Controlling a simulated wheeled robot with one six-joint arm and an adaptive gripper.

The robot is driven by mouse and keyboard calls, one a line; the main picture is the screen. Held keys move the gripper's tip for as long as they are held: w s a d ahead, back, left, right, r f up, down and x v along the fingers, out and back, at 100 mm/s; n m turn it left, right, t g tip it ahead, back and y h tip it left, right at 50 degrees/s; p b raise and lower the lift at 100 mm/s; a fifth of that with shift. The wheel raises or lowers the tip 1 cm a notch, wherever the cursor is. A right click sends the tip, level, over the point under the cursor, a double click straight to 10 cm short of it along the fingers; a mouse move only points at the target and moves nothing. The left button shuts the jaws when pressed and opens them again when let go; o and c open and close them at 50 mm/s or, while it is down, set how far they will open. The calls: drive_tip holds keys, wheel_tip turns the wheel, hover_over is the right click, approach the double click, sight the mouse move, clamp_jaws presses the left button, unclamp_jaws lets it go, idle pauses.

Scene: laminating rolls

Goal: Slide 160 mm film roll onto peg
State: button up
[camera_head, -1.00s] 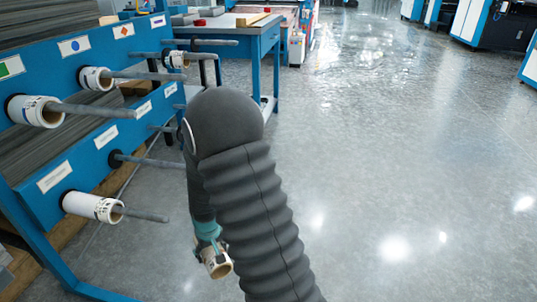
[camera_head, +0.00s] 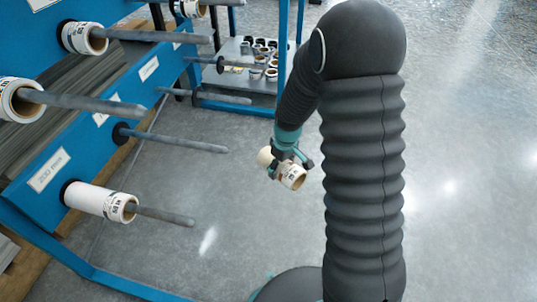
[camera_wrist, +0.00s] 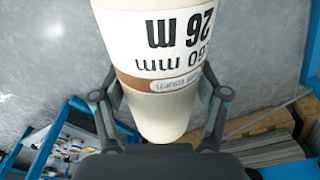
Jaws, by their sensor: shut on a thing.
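My gripper (camera_head: 288,160) is shut on a film roll (camera_head: 292,178), out over the floor to the right of the rack and apart from every peg. The roll is short and cream-white with an open core end. In the wrist view, my gripper's fingers (camera_wrist: 161,96) clasp the roll (camera_wrist: 165,40) from both sides. The blue rack's lower row has bare grey pegs: a near one (camera_head: 175,139), a middle one (camera_head: 222,97) and a far one (camera_head: 238,64). Their label plates are too small to read.
A long white roll (camera_head: 95,202) sits on the nearest lower peg, by a plate reading "200 mm" (camera_head: 48,170). Upper pegs hold rolls (camera_head: 84,38) and jut out over the floor. A blue-framed shelf (camera_head: 232,77) with several small rolls stands behind. The floor at right is clear.

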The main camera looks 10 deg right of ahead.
sight(141, 135)
drive_tip(key=a+r+n, duration=0.2)
drive_tip(key=n, duration=0.1)
drive_tip(key=a+r+n, duration=0.2)
drive_tip(key=n, duration=0.1)
drive_tip(key=shift+w+r+y, duration=0.15)
drive_tip(key=shift+r+y, duration=0.05)
drive_tip(key=shift+y, duration=0.1)
drive_tip(key=shift+a+r+g+p, duration=0.1)
drive_tip(key=shift+a+g+p, duration=0.2)
drive_tip(key=shift+p, duration=0.05)
drive_tip(key=shift+w+a+p, duration=0.7)
drive_tip(key=shift+w+a, duration=0.9)
drive_tip(key=shift+a, duration=2.75)
drive_tip(key=shift+w+a+p, duration=0.75)
drive_tip(key=shift+w+a, duration=0.9)
drive_tip(key=shift+a, duration=2.7)
drive_tip(key=shift+w+a+p, duration=0.7)
drive_tip(key=shift+w+a, duration=0.9)
drive_tip(key=shift+a, duration=2.75)
drive_tip(key=shift+w+a+p, duration=0.6)
drive_tip(key=shift+w+a, duration=0.35)
drive_tip(key=shift+a, duration=1.65)
drive_tip(key=shift+w+a+p, duration=0.6)
drive_tip(key=shift+w+a, duration=0.4)
drive_tip(key=shift+a, duration=1.6)
drive_tip(key=shift+w+a+p, duration=0.6)
drive_tip(key=shift+w+a, duration=0.35)
drive_tip(key=shift+a, duration=1.65)
drive_tip(key=o, duration=1.3)
drive_tip(key=shift+o, duration=0.2)
